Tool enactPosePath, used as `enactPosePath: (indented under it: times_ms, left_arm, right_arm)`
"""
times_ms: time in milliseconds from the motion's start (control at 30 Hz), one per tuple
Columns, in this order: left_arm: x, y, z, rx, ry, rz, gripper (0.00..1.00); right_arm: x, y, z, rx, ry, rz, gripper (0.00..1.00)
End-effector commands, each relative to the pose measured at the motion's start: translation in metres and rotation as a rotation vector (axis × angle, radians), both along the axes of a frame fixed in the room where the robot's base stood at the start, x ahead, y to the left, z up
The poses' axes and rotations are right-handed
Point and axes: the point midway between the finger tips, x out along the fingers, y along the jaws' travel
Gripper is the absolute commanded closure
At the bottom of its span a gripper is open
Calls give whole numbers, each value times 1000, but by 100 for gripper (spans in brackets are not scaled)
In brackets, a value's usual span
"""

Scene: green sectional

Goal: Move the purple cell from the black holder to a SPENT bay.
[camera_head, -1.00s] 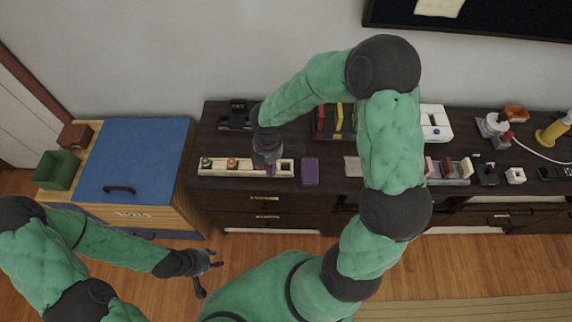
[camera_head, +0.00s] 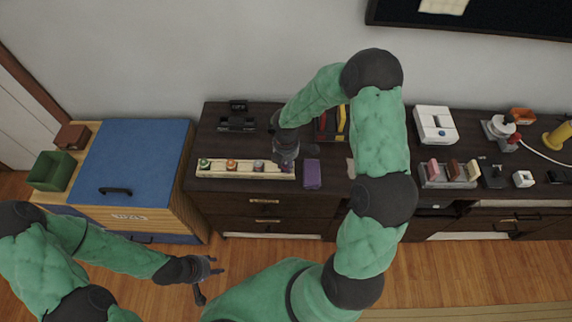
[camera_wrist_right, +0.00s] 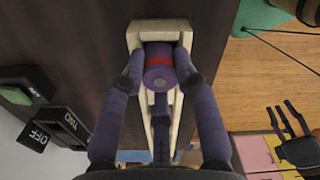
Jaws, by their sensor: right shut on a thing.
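The purple cell (camera_wrist_right: 158,68), with a red band, is between the fingers of my right gripper (camera_wrist_right: 159,78) in the right wrist view. It is at one end of the cream tray (camera_wrist_right: 149,29), with pale walls around it; I cannot tell how deep it sits. In the head view my right gripper (camera_head: 287,160) is over the right end of the tray (camera_head: 225,175), partly hiding the cell. The black holder (camera_head: 237,124) stands behind the tray and looks empty. My left gripper (camera_head: 207,279) is open and empty above the floor.
Green, orange and grey cells (camera_head: 258,166) stand in the tray's other bays. A purple box (camera_head: 312,174) lies close to the tray's right end. A small OFF sign (camera_head: 238,106) is behind the holder. A blue-topped chest (camera_head: 140,160) stands left.

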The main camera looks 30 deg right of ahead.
Motion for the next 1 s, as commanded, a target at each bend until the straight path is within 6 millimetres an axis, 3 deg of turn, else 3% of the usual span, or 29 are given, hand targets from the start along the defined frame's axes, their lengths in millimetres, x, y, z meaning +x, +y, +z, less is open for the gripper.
enactPosePath:
  times_ms: [367,400,467,500,833,1000]
  left_arm:
    - [0,0,-2,0,-1,0,60]
    - [0,0,-2,0,-1,0,60]
    - [0,0,-2,0,0,0,60]
    - [0,0,-2,0,-1,0,60]
    - [0,0,-1,0,0,0,60]
    - [0,0,6,0,0,0,60]
  right_arm:
    - [1,0,-3,-1,-2,0,100]
    - [1,0,-4,-1,-2,0,66]
    - [1,0,-3,-1,-2,0,49]
    - [0,0,-3,-1,-1,0,45]
    - [0,0,-2,-1,-1,0,45]
    - [1,0,14,-2,-3,1,45]
